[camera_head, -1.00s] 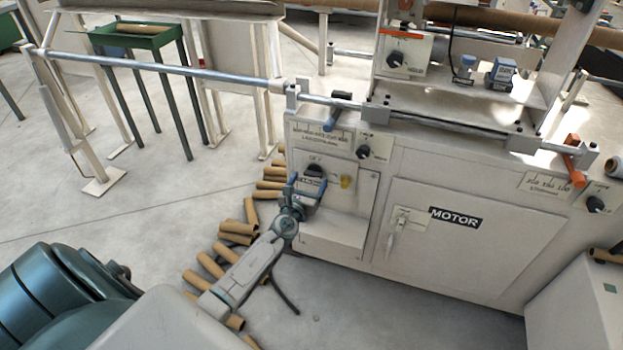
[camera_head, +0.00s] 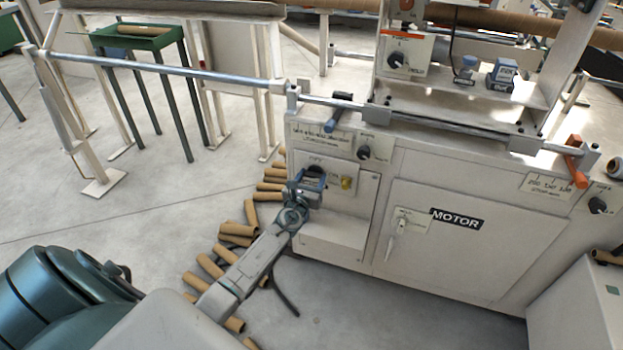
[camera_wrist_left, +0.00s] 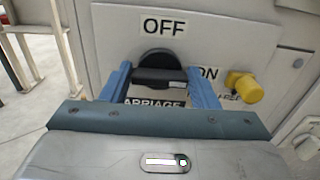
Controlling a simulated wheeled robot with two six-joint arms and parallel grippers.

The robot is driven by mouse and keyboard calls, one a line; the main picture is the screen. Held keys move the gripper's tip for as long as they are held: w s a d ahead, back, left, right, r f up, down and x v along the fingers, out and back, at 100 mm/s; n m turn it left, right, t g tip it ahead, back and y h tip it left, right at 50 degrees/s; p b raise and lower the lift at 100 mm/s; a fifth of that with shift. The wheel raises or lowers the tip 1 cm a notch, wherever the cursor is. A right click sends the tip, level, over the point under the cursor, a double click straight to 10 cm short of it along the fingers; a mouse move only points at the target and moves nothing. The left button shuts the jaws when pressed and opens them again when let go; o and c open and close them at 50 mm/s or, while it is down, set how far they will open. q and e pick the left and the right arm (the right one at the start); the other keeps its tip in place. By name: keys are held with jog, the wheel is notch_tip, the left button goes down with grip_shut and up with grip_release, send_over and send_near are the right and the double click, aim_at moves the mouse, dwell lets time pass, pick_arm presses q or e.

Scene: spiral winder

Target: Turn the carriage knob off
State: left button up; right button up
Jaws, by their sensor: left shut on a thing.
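The carriage knob (camera_wrist_left: 160,70) is a black rotary knob on a pale panel. OFF is printed above it and ON to its right. Its grip bar lies about level, with a white mark at the right end, toward ON. My left gripper (camera_wrist_left: 158,85) has one blue finger on each side of the knob and is shut on it. In the head view the left gripper (camera_head: 309,181) is at the small panel on the cabinet's left front, partly covering the knob (camera_head: 315,169). The lower CARRIAGE label is partly hidden by the gripper. My right gripper is not in view.
A yellow button (camera_wrist_left: 243,87) sits just right of the knob; it also shows in the head view (camera_head: 347,182). Another black knob (camera_head: 363,152) is above right. The MOTOR door (camera_head: 440,255) is further right. Cardboard tubes (camera_head: 238,229) lie on the floor below.

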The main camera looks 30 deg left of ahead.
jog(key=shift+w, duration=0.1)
pick_arm(q)
jog(key=shift+n+b, duration=0.3)
jog(key=shift+n, duration=0.2)
jog(key=shift+f+n, duration=0.1)
jog(key=shift+n, duration=0.3)
jog(key=n+b, duration=0.2)
jog(key=n, duration=0.3)
jog(key=shift+a, duration=0.15)
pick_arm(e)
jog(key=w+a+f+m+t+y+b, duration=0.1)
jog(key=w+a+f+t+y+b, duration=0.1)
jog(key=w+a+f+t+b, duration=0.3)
pick_arm(q)
jog(key=shift+s+a+f+n, duration=0.1)
jog(key=shift+n, duration=2.75)
jog(key=shift+f+n, duration=0.1)
jog(key=shift+n, duration=2.75)
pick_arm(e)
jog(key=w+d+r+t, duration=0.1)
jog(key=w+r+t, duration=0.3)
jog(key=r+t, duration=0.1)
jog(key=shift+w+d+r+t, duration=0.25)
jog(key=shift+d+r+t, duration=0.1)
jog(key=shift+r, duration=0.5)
